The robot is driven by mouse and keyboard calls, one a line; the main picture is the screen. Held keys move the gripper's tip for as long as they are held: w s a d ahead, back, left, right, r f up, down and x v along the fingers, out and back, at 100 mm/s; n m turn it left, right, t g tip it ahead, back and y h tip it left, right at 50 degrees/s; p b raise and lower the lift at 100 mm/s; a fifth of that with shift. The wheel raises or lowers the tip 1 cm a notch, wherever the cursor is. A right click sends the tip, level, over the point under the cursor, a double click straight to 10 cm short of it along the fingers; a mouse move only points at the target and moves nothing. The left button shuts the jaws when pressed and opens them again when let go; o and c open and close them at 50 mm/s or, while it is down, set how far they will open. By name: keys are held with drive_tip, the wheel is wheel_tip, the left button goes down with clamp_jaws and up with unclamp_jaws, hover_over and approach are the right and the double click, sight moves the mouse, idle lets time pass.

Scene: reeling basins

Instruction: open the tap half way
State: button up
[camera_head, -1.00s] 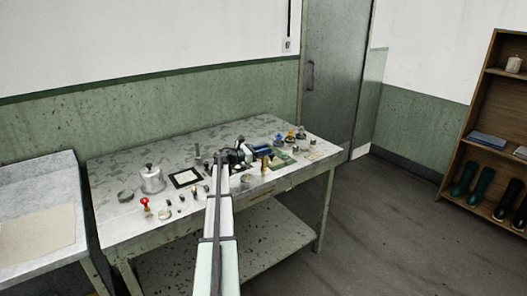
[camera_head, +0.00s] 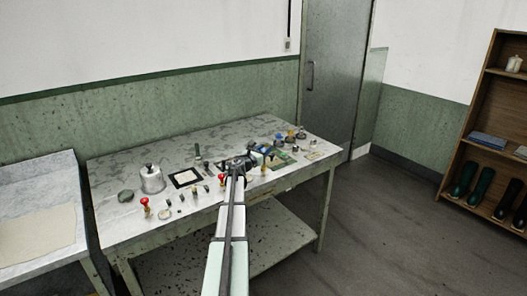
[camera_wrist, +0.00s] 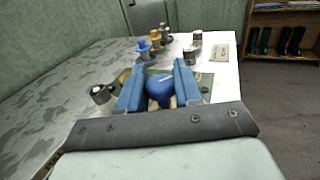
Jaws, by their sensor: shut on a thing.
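A round blue knob (camera_wrist: 160,88) with a pale mark on top, which I take to be the tap, stands over a green board (camera_wrist: 206,82) in the wrist view. My gripper (camera_wrist: 159,90) has one blue finger on each side of the knob and is shut on it. The knob's lower part and base are hidden. In the head view my gripper (camera_head: 264,153) is at the right part of the workbench, by the green board (camera_head: 283,158); the knob cannot be made out clearly there.
Close behind the knob stand a blue-topped piece (camera_wrist: 143,46) and a yellow-topped piece (camera_wrist: 156,38). A black-capped jar (camera_wrist: 102,95) is close on the left. A metal canister (camera_head: 152,181) and red-topped pieces stand on the bench's left. The bench (camera_head: 150,222) has bare patches.

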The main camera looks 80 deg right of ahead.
drive_tip(key=shift+d+r, duration=0.15)
drive_tip(key=shift+r, duration=0.05)
drive_tip(key=o, duration=1)
drive_tip(key=shift+c, duration=0.2)
drive_tip(key=shift+f, duration=0.1)
drive_tip(key=v, duration=1.4)
